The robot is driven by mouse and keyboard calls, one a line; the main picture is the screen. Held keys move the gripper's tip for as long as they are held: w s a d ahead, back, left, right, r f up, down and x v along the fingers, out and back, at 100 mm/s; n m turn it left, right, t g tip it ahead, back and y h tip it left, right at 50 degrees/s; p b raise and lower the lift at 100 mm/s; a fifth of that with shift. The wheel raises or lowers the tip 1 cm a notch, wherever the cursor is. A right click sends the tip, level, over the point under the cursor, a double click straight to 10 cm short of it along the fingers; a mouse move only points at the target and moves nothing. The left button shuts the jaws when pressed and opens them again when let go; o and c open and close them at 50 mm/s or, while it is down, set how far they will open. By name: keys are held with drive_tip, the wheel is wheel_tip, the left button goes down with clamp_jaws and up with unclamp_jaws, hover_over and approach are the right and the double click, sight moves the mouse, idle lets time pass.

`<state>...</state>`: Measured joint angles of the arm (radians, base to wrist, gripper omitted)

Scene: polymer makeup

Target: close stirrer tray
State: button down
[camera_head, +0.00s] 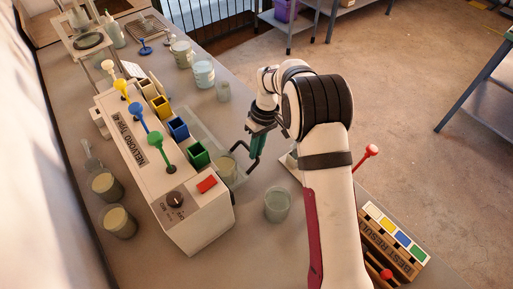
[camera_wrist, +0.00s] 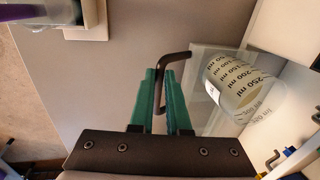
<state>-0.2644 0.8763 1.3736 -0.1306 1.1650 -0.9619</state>
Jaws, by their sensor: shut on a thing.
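The stirrer (camera_head: 150,160) is a white box with colored stirring rods and a red button. Its clear tray (camera_head: 207,125) sticks out from the right side and also shows in the wrist view (camera_wrist: 208,60). The tray has a black bent handle (camera_head: 240,178). My gripper (camera_head: 257,148) is shut on this handle. In the wrist view, the green fingers (camera_wrist: 164,95) hold the dark handle bar (camera_wrist: 176,57) between them. A beaker (camera_head: 225,167) with 250 ml markings stands on the tray; it shows in the wrist view (camera_wrist: 240,85).
A loose beaker (camera_head: 278,204) stands on the table right of the stirrer. Several beakers (camera_head: 203,72) stand behind the tray. A labeled wooden rack (camera_head: 392,243) with colored squares is at the lower right. Two beakers (camera_head: 107,186) stand left of the stirrer.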

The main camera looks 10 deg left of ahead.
sight(234, 159)
idle(0.6)
drive_tip(key=s+a, duration=0.5)
drive_tip(key=shift+s+a, duration=0.3)
drive_tip(key=shift+a, duration=0.05)
drive_tip(key=c, duration=0.9)
unclamp_jaws()
drive_tip(key=shift+r, duration=0.15)
